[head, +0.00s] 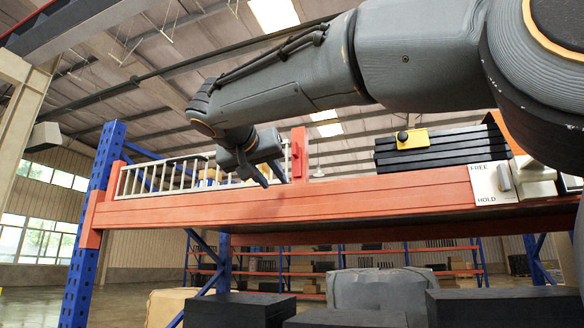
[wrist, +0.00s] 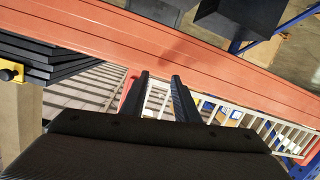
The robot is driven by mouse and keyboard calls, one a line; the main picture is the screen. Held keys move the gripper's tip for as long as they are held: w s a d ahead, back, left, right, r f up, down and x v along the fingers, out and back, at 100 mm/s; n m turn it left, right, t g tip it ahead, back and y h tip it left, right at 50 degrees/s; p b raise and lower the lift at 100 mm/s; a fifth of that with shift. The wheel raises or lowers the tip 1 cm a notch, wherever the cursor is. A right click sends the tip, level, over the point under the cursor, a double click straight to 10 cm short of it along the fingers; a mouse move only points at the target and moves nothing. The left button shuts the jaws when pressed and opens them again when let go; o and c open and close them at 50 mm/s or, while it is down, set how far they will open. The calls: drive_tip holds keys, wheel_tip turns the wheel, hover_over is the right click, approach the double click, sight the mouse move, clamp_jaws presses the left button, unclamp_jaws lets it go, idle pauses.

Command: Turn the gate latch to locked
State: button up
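A pale railed gate (head: 165,176) stands along the left part of the orange shelf beam. An orange-red post (head: 299,155) stands at its right end, with a small red piece on its face that may be the latch (head: 295,149); its setting cannot be read. My gripper (head: 274,182) is just left of the post, pointing down in front of the gate. In the wrist view its two dark fingers (wrist: 160,80) are apart, with pale gate bars between and beyond them. A red part of the post (wrist: 128,92) shows just left of the fingers. Nothing appears held.
The orange beam (head: 360,199) runs below my gripper. To the right are stacked black slabs (head: 440,150) with a yellow block and black knob (head: 411,138), and a white FREE/HOLD plate (head: 487,185) with a grey lever (head: 505,177). Dark boxes (head: 237,309) stand below in front.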

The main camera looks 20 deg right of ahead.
sight(294, 146)
drive_tip(key=s+d+r+m+t+h, duration=0.1)
drive_tip(key=s+r+m+h, duration=0.2)
drive_tip(key=r, duration=0.7)
drive_tip(key=shift+y, duration=0.6)
drive_tip(key=p+x, duration=0.1)
drive_tip(key=x, duration=0.1)
drive_tip(key=p+x, duration=0.1)
drive_tip(key=x, duration=0.1)
drive_tip(key=d+p+x, duration=0.1)
drive_tip(key=x, duration=0.1)
drive_tip(key=shift+d, duration=0.15)
drive_tip(key=shift+s, duration=0.1)
clamp_jaws()
